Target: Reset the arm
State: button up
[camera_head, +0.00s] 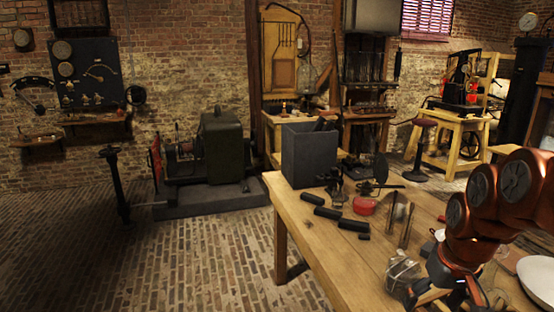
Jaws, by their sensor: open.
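My copper-coloured arm (487,205) reaches in from the right edge over the right part of the wooden table (305,225). My gripper (446,297) is at the bottom of the view, low over the near part of the table and partly cut off by the frame edge. It is open, and I see nothing held in it. A clear glass jar (402,273) stands just left of it. Whether the gripper touches the jar I cannot tell.
On the table are a grey open box (309,157), several black cylinders (327,213), a red round tin (364,206) and upright metal plates (399,221). A white dish (539,279) is at the right. The table's left front is bare. Brick floor lies left.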

jog(key=s+a+f+g+p, duration=0.1)
jog(key=s+a, duration=0.4)
jog(key=s, duration=0.5)
jog(key=s+a+f+g+p, duration=0.2)
jog(key=s+a, duration=0.4)
jog(key=s, duration=0.4)
jog(key=shift+s+a+f+g+h, duration=0.2)
jog(key=shift+s+f+g+h, duration=0.1)
jog(key=shift+s+g, duration=0.1)
jog(key=shift+d, duration=0.1)
